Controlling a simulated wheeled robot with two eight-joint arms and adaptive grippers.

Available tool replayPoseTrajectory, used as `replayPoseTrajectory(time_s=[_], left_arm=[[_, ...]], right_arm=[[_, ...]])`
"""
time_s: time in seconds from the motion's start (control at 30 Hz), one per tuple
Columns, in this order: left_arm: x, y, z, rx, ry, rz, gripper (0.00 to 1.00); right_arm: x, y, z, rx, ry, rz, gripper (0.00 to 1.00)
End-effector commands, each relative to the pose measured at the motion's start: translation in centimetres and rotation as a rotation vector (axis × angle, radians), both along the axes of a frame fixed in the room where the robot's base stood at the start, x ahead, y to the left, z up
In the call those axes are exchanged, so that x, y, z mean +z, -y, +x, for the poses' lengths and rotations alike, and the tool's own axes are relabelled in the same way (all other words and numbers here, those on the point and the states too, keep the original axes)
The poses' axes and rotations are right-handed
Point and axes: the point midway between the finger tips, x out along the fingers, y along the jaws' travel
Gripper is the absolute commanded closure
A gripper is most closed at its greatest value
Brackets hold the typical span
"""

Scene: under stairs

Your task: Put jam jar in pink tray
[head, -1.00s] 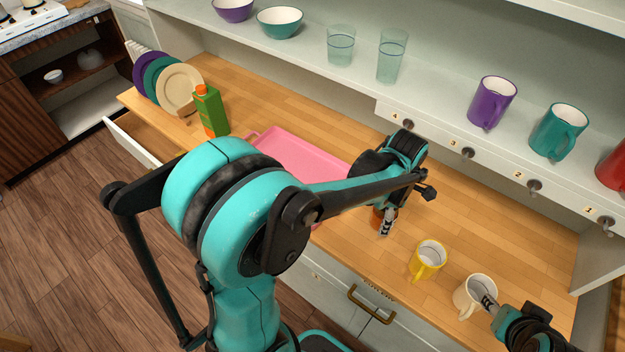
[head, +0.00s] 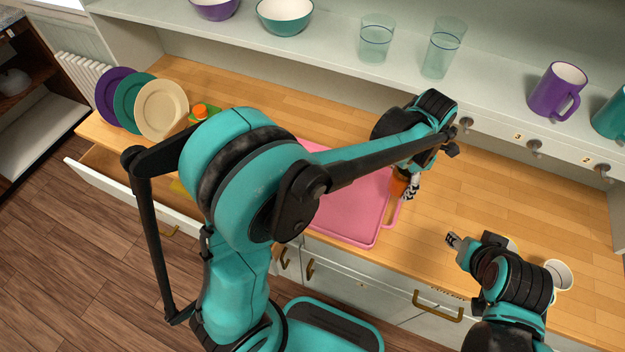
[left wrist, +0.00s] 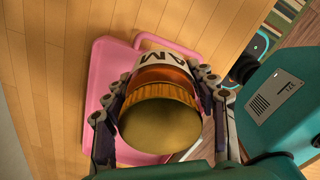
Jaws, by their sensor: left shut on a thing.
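The jam jar (left wrist: 160,112), with a gold lid and a label showing "AM", is between the fingers of my left gripper (left wrist: 160,100) in the left wrist view. In the head view, the orange jar (head: 398,186) is partly hidden by my left gripper (head: 407,187), at the right edge of the pink tray (head: 345,222). The tray lies on the wooden counter, partly behind my left arm. In the left wrist view, the tray (left wrist: 103,75) and its handle are behind the jar. My right gripper (head: 453,239) is over the counter, right of the tray; its opening is unclear.
A cream mug (head: 559,274) stands at right, partly hidden by my right arm. Plates (head: 162,110) and a mostly hidden orange-capped carton (head: 199,112) are at left. A drawer (head: 130,190) stands open. Glasses (head: 376,38) and a purple mug (head: 557,90) stand on the shelf above.

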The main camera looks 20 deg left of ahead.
Motion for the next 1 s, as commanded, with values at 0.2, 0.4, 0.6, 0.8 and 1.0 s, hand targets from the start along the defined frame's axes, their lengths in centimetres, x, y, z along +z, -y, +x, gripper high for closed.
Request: replayPoseTrajectory(time_s=[0.2,0.4,0.6,0.8,1.0], left_arm=[[-2.5,-3.6,-0.6,0.006,0.0,0.0,0.95],[-5.3,-8.1,-1.3,0.006,0.0,0.0,0.95],[-6.7,-10.8,-1.7,0.002,0.0,0.0,0.95],[-7.8,-11.2,-1.8,0.001,0.0,0.0,0.95],[-10.8,-11.2,-1.8,0.001,0.0,0.0,0.95]], right_arm=[[-1.3,0.0,0.0,0.0,0.0,0.0,0.6],[-2.7,0.0,0.0,0.0,0.0,0.0,0.6],[-3.4,0.0,0.0,0.0,0.0,0.0,0.6],[-3.8,0.0,0.0,0.0,0.0,0.0,0.6],[-5.3,0.0,0.0,0.0,0.0,0.0,0.6]])
